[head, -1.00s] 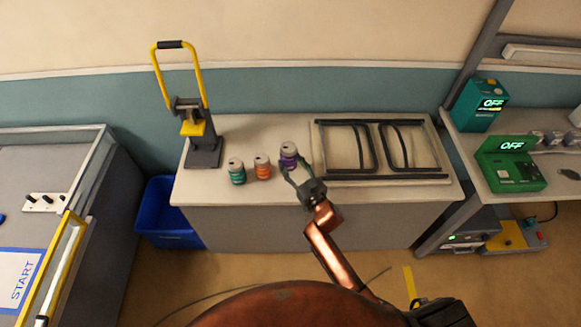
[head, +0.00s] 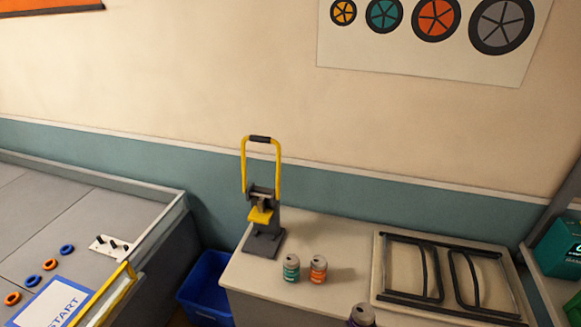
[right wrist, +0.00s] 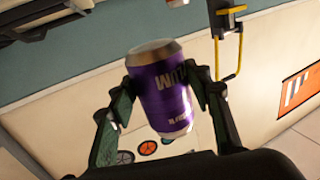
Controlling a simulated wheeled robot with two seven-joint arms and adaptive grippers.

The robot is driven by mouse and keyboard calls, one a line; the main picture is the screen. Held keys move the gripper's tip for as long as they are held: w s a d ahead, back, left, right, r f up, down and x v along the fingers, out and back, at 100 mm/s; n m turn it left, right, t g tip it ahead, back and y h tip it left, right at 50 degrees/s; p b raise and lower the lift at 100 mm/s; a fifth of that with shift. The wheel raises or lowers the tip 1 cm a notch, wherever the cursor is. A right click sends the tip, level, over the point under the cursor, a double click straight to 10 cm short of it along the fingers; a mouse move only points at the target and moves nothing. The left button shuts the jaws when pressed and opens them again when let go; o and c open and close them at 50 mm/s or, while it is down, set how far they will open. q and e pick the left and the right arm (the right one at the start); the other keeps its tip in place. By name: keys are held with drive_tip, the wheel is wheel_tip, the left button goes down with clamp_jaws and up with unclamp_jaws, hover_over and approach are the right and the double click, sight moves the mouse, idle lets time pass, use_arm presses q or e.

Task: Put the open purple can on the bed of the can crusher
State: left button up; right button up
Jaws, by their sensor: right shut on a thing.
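The purple can (head: 360,316) shows only its grey top and a little purple side at the bottom edge of the head view. In the right wrist view the purple can (right wrist: 163,95) is between the two fingers of my right gripper (right wrist: 161,75), which is shut on it. The can crusher (head: 264,240) stands at the left end of the bench, with its yellow handle raised and a dark base. It also shows in the right wrist view (right wrist: 231,30), upside down and apart from the can. My left gripper is not in view.
A black frame (head: 383,270) lies on a board at the right. A blue bin (head: 207,285) stands left of the bench.

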drive_tip(key=shift+m+h, duration=0.3)
drive_tip(key=shift+h, duration=0.2)
drive_tip(key=s, duration=0.1)
drive_tip(key=s+d+r, duration=0.1)
drive_tip(key=s+r, duration=0.1)
drive_tip(key=shift+s+d+r, duration=0.1)
drive_tip(key=shift+d+r, duration=0.1)
drive_tip(key=shift+d, duration=0.05)
drive_tip(key=shift+a+f, duration=0.1)
drive_tip(key=shift+f, duration=0.1)
idle(0.7)
drive_tip(key=shift+r, duration=0.1)
idle(0.5)
